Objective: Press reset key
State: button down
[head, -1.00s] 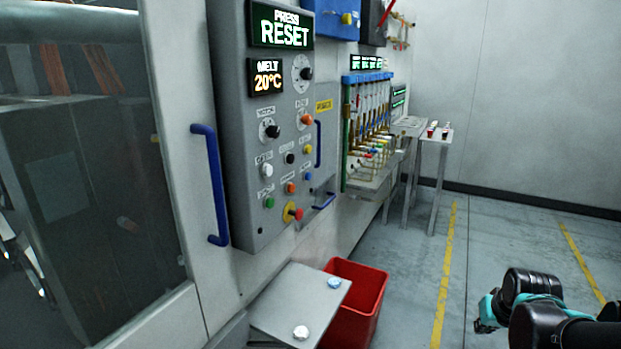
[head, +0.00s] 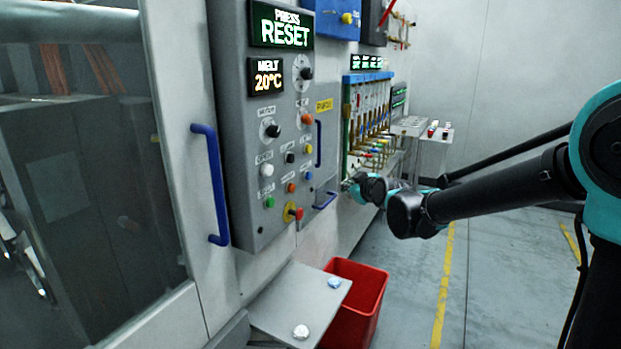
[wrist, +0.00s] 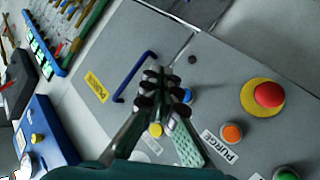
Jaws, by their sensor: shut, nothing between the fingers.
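The grey control panel (head: 238,150) carries a lit "PRESS RESET" display (head: 282,24) and several coloured keys. A blue key (head: 308,176) sits above the red mushroom button (head: 294,212); in the wrist view the blue key (wrist: 188,95) is just beside my fingertips. An orange key (wrist: 231,132) stands next to a "PURGE" label. A yellow key (wrist: 155,130) shows partly between my fingers. No label reading reset is legible beside any key. My gripper (wrist: 162,82) is shut and empty, its tips over the panel near the blue key. I cannot tell whether it touches the panel.
A blue bar handle (wrist: 133,77) stands out of the panel near my fingertips, and another (head: 325,201) sits low on it. A large blue door handle (head: 211,184) is at the left. A metal shelf (head: 295,290) and red bin (head: 372,285) stand below.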

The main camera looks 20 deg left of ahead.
aim_at(309, 176)
jog(key=shift+a+r, duration=0.15)
jog(key=shift+a, duration=0.2)
jog(key=a, duration=0.8)
jog(key=shift+w+a, duration=0.35)
dwell(1.3)
jog(key=shift+a, duration=0.45)
jog(key=shift+a, duration=0.45)
dwell(0.6)
dwell(0.4)
jog(key=shift+d, duration=0.9)
